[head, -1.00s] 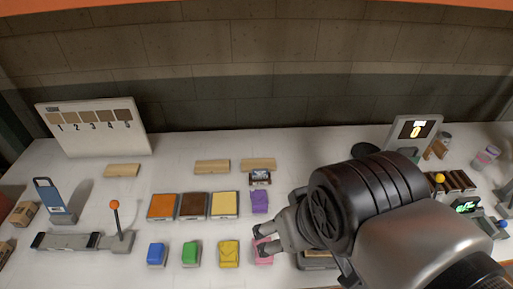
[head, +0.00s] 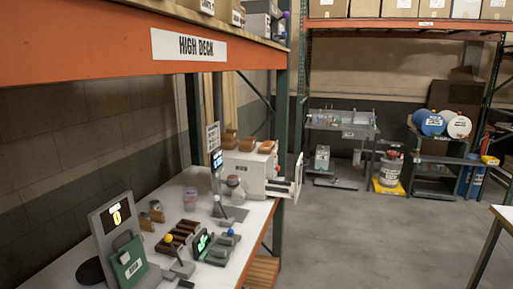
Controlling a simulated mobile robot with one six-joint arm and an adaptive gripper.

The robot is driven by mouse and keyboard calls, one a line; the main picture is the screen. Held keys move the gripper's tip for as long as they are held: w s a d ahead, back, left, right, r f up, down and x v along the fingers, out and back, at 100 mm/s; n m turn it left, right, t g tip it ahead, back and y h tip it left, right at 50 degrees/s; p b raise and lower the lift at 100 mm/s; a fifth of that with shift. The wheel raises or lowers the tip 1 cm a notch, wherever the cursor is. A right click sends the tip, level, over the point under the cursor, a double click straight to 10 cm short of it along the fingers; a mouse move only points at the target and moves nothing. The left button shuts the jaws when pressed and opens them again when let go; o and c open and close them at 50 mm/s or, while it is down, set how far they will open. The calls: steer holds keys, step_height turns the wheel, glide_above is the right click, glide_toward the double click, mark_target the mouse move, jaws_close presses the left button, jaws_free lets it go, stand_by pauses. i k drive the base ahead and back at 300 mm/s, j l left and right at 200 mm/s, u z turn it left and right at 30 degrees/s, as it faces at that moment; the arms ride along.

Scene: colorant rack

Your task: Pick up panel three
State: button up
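No piece marked as panel three can be made out in the head view now, and the numbered board is out of view. Several brown wooden pieces (head: 247,144) lie on top of a white cabinet (head: 245,170) at the far end of the bench; I cannot read any number on them. My gripper is not in view, so its hold is hidden.
The white bench (head: 175,186) holds a display reading 0 (head: 115,217), a green boxy item (head: 129,263), a dark slotted rack (head: 180,232) and a green-screened device (head: 202,243). An orange shelf beam (head: 75,40) runs above. Open floor (head: 380,225) lies to the right.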

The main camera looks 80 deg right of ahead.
mark_target(266, 145)
steer(key=z, duration=2.8)
steer(key=i+l+u, duration=0.1)
steer(key=u, duration=0.25)
steer(key=i+l+u, duration=0.15)
steer(key=u, duration=0.2)
steer(key=i+l+u, duration=0.15)
steer(key=u, duration=0.15)
steer(key=i+l, duration=0.15)
steer(key=l, duration=0.2)
steer(key=i+l+u, duration=0.15)
steer(key=i+l, duration=0.2)
steer(key=l, duration=0.3)
steer(key=i+l+u, duration=0.15)
steer(key=l, duration=0.2)
steer(key=i+l, duration=0.15)
steer(key=l, duration=0.2)
steer(key=i+l+u, duration=0.1)
steer(key=l, duration=0.3)
steer(key=i+l+u, duration=0.1)
steer(key=l, duration=0.25)
steer(key=i+l, duration=0.2)
steer(key=i, duration=0.15)
steer(key=i+l, duration=0.25)
steer(key=i, duration=0.1)
